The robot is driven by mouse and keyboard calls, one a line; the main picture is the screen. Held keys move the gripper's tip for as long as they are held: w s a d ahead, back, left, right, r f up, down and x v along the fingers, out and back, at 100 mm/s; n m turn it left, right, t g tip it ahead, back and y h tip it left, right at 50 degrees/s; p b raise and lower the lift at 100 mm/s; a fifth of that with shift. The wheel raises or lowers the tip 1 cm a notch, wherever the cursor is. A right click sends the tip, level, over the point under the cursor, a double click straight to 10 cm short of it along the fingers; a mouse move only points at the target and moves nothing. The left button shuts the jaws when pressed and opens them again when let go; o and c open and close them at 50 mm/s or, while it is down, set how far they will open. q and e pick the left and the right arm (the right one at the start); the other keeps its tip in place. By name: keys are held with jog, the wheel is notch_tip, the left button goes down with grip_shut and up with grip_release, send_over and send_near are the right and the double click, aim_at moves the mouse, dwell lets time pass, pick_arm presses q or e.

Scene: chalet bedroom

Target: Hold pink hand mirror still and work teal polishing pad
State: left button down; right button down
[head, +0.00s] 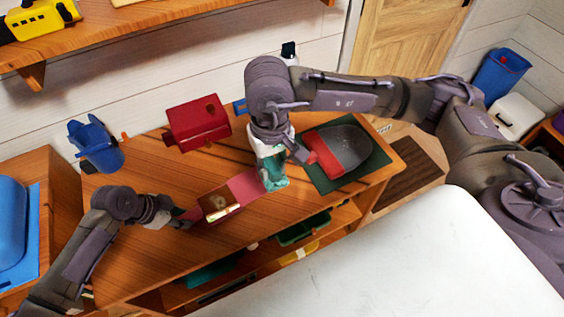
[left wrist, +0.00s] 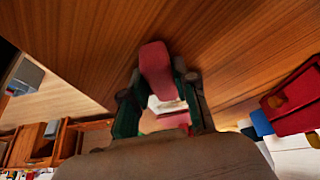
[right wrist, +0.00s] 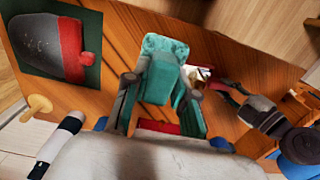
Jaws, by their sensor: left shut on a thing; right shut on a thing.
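The pink hand mirror (head: 245,186) is over the wooden desk, left of the right gripper. A darker boxy part with a cream patch shows at its left. My left gripper (head: 188,216) is shut on the mirror from the left; a pink part (left wrist: 155,70) shows between its fingers in the left wrist view. My right gripper (head: 273,160) points down and is shut on the teal polishing pad (head: 276,183). The pad (right wrist: 163,72) fills the space between its fingers in the right wrist view. The pad is beside the mirror's right end; I cannot tell whether they touch.
A dark grey and red scoop-like object (head: 345,147) lies on a green mat (head: 375,165) at the desk's right. A red box (head: 198,122) and a blue cup (head: 97,146) are at the back. Open shelves (head: 325,222) sit below the desk's front edge.

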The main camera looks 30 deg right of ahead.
jog(key=w+a+f, duration=0.6)
jog(key=a+f, duration=0.4)
jog(key=a, duration=0.3)
jog(key=shift+d+f, duration=0.15)
jog(key=shift+f, duration=3.25)
jog(key=shift+w+f, duration=0.5)
jog(key=shift+f, duration=0.1)
jog(key=shift+w+a, duration=0.2)
jog(key=shift+w, duration=1.45)
jog(key=shift+w+a, duration=0.2)
jog(key=shift+w, duration=1.4)
jog(key=shift+s+d+r, duration=0.1)
jog(key=shift+s+d, duration=0.05)
jog(key=shift+s, duration=1.05)
jog(key=shift+s+d+r, duration=0.1)
jog(key=shift+s+r, duration=0.05)
jog(key=shift+s, duration=1)
jog(key=shift+s+d+r, duration=0.1)
jog(key=shift+s+d, duration=0.05)
jog(key=shift+s, duration=1.05)
jog(key=shift+s+r, duration=0.2)
jog(key=shift+r, duration=0.05)
notch_tip(320, 180, up, 7)
jog(key=shift+w, duration=0.1)
